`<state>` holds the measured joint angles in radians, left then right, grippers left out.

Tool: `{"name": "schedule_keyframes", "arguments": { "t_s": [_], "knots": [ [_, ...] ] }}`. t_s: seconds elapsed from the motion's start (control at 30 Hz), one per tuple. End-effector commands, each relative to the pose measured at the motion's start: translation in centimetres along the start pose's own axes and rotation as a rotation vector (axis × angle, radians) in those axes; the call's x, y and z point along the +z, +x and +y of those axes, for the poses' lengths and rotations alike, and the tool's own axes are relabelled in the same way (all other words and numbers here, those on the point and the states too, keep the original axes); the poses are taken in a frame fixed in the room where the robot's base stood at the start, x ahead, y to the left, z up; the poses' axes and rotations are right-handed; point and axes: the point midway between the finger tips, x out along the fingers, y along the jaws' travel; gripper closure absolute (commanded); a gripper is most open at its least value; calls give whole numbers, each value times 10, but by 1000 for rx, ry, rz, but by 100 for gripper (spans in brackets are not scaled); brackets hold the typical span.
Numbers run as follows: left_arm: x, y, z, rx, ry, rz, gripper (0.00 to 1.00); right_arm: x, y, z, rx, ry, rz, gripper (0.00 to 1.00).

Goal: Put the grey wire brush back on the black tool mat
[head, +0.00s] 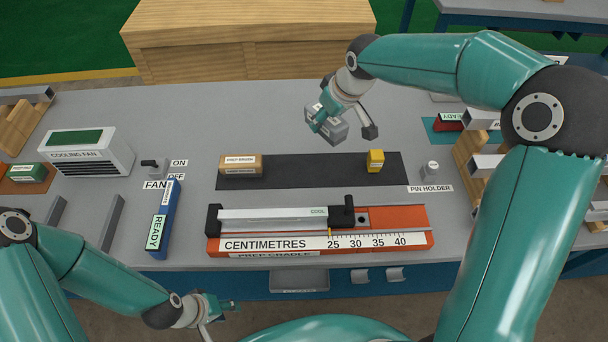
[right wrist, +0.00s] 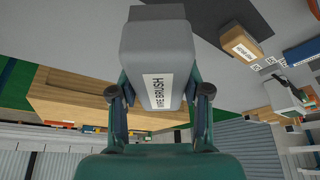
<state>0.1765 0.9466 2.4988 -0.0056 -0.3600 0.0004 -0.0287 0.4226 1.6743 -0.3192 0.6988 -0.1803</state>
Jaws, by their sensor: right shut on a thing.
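The grey wire brush (head: 330,127) is held in my right gripper (head: 324,115), above the table and behind the black tool mat. In the right wrist view the wire brush (right wrist: 157,52) is between both fingers, its white label facing the camera. The black tool mat (head: 315,170) lies across the middle of the table.
An orange measuring cradle (head: 420,241) holding a pale bar (head: 272,216) lies in front of the mat. A pin holder (head: 430,170) stands right of the mat. A blue READY block (head: 162,220) and a cooling fan (head: 90,151) are left. The table behind the mat is mostly clear.

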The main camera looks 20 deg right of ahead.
Motion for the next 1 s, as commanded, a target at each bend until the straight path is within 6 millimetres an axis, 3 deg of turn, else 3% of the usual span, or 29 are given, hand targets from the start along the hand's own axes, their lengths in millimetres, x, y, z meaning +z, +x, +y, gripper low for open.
{"name": "schedule_keyframes", "arguments": {
  "t_s": [0.03,0.2,0.33,0.47,0.57,1.0],
  "knots": [
    [0,14,-5,0,0,0,60,-7,-2,-3,-26,-68,9,85],
    [0,30,-11,0,0,0,60,-27,-28,-22,-129,-322,9,85],
    [0,36,-13,0,0,0,60,-36,-43,-33,-182,-453,5,85],
    [0,37,-13,0,0,0,60,-35,-44,-37,-203,-502,0,85],
    [0,38,-14,0,0,0,60,-28,-30,-37,-207,-508,-4,85],
    [0,38,-14,0,0,0,60,14,72,-36,-205,-504,-4,85]
  ]
}}
